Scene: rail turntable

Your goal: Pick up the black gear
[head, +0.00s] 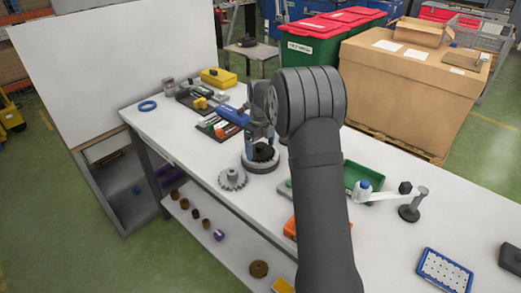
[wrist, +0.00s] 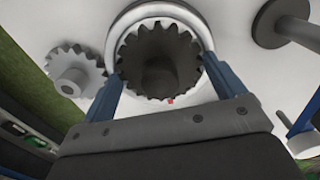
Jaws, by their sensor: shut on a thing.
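The black gear (head: 263,154) sits at a round grey turntable base (head: 261,168) near the table's front edge. In the wrist view the gear (wrist: 137,55) is seen close up, teeth outward, with the pale rim of the round base (wrist: 150,8) around it. My gripper (wrist: 163,70) has one blue finger at each side of the gear and is shut on it. In the head view my gripper (head: 262,142) comes down over the gear, partly behind my arm. I cannot tell whether the gear is clear of the base.
A grey gear (head: 232,178) lies just left of the base. A green tray (head: 362,176), a grey post on a round foot (head: 411,208) and a blue tray (head: 445,270) stand to the right. A yellow box (head: 218,77) is at the far end.

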